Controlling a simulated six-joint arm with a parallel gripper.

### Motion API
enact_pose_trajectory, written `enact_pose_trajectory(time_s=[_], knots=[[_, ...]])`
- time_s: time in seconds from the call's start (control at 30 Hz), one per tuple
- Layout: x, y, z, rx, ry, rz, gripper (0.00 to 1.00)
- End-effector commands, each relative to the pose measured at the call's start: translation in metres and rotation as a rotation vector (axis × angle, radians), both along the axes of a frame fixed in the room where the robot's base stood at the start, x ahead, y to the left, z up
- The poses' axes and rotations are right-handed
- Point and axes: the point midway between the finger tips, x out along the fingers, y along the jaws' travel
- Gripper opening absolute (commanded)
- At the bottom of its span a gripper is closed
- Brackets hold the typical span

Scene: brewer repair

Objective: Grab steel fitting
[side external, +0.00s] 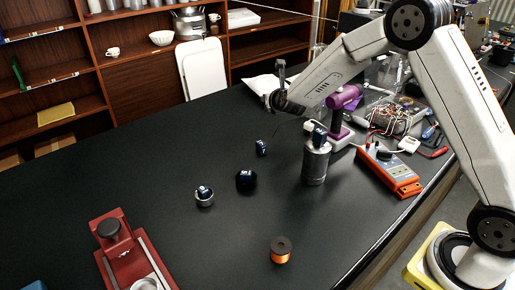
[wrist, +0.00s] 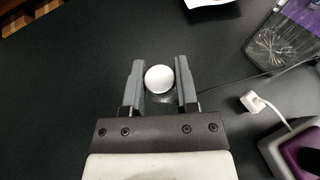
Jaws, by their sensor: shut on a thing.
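In the wrist view my gripper (wrist: 159,62) is shut on a smooth white round piece (wrist: 159,79) near its fingertips. One grey finger lies on each side of it. Only its rounded face shows, so I cannot tell whether it is metal. In the side external view my gripper is at the end of the arm above the table's far part, and its fingers and the held piece are hard to make out. A small silver round part (side external: 205,201) with a dark blue block on it stands on the table, left of a dark part (side external: 246,180).
A grey metal cylinder (side external: 315,168), a purple tool (side external: 345,96) and an orange meter (side external: 390,172) stand at the right. An orange spool (side external: 281,254) and a red machine (side external: 126,250) are in front. A white plug (wrist: 257,103) lies right of my gripper.

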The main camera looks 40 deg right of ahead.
Motion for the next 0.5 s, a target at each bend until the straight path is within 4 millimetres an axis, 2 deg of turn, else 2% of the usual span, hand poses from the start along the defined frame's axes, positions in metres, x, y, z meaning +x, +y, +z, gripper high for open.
enact_pose_trajectory(time_s=[0.23, 0.5], knots=[[-0.026, 0.003, 0.013, 0.0, -0.001, 0.0, 0.0], [-0.039, 0.004, 0.018, 0.0, -0.001, 0.0, 0.0]])
